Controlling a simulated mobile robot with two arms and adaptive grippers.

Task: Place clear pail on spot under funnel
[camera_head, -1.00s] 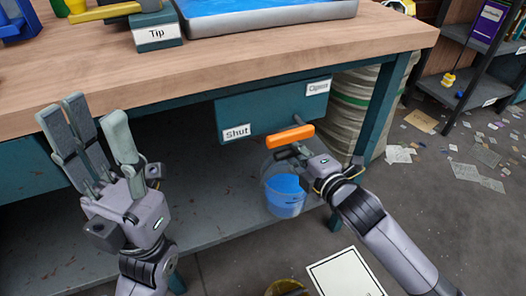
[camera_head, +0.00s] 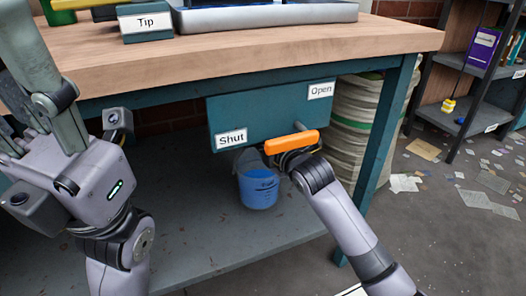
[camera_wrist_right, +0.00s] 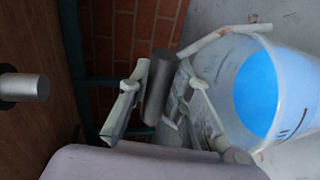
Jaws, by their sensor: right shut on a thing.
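The clear pail (camera_head: 258,190) holds blue liquid and is under the workbench, above or on the grey lower shelf; I cannot tell whether its base touches. My right gripper (camera_head: 285,158) is shut on the pail's handle, just behind the orange lever. In the right wrist view the pail (camera_wrist_right: 275,95) is large at right, and a dark grip cylinder sits between the fingers (camera_wrist_right: 158,88). My left gripper (camera_head: 35,75) is at upper left, fingers apart, tips partly cut off by the frame. The funnel and its spot are not clearly visible.
The orange lever (camera_head: 291,143) sticks out from a teal panel (camera_head: 266,112) labelled Shut and Open, close to my right gripper. A bench leg (camera_head: 385,150) and stacked sacks (camera_head: 363,125) stand to the right. The lower shelf (camera_head: 200,235) has free room.

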